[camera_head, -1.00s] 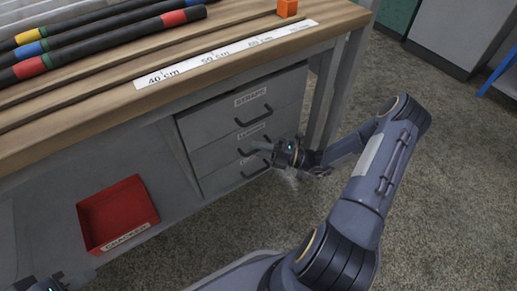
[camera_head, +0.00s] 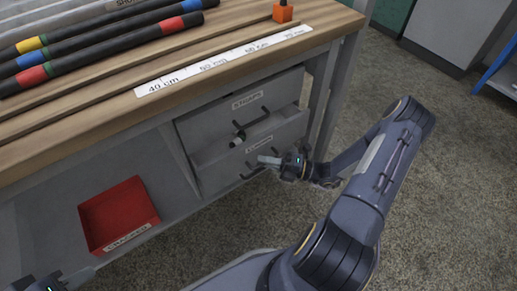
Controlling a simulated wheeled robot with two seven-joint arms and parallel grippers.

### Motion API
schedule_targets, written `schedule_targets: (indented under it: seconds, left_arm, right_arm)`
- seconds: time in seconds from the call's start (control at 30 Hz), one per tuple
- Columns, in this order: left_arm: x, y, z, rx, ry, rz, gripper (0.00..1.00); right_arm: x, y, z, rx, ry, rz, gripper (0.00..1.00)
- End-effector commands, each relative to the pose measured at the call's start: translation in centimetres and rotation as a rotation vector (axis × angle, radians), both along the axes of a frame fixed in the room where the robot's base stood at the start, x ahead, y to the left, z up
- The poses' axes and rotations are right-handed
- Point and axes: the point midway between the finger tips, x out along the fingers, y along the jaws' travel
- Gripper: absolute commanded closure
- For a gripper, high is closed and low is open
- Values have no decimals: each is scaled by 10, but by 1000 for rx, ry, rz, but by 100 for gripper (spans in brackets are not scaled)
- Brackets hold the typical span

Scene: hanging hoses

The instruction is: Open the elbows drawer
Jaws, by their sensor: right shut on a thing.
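The middle drawer (camera_head: 225,168) under the workbench stands partly pulled out, below the closed straps drawer (camera_head: 215,121). The label (camera_head: 258,145) on its front is too blurred to read surely. A dark tube-like piece (camera_head: 238,138) shows inside through the gap above its front. My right gripper (camera_head: 271,160) is at the drawer's front, shut on its handle (camera_head: 249,173). The gripper partly covers the handle. The drawer below is mostly hidden. My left gripper (camera_head: 52,284) shows only in part at the bottom left corner, away from the drawers; its jaws are unclear.
A red tray (camera_head: 119,212) sits on the low shelf left of the drawers. Dark hoses with coloured bands (camera_head: 90,62), a white measuring strip (camera_head: 218,62) and an orange block (camera_head: 282,13) lie on the bench top. The floor (camera_head: 420,215) right of my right arm is clear.

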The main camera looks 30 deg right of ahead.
Motion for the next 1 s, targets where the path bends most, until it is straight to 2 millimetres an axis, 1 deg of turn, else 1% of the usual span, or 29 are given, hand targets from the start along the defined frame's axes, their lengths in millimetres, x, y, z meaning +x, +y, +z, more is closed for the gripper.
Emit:
schedule_targets:
  seconds: [0.03,0.2,0.4,0.5,0.7,0.83,1.0]
  left_arm:
    - [0,0,10,0,0,0,68]
    - [0,0,23,0,0,0,68]
    - [0,0,31,0,0,0,68]
    - [0,0,34,0,0,0,68]
    - [0,0,36,0,0,0,68]
    - [0,0,37,0,0,0,68]
    - [0,0,37,0,0,0,68]
  right_arm:
    - [-14,-1,4,2,7,-2,100]
    - [-59,-5,3,3,7,-2,100]
    - [-109,-8,2,1,4,-2,100]
    - [-129,-10,1,1,3,-1,100]
    - [-159,-12,0,1,2,1,100]
    - [-170,-13,0,1,2,1,100]
    - [-176,-13,0,0,0,2,100]
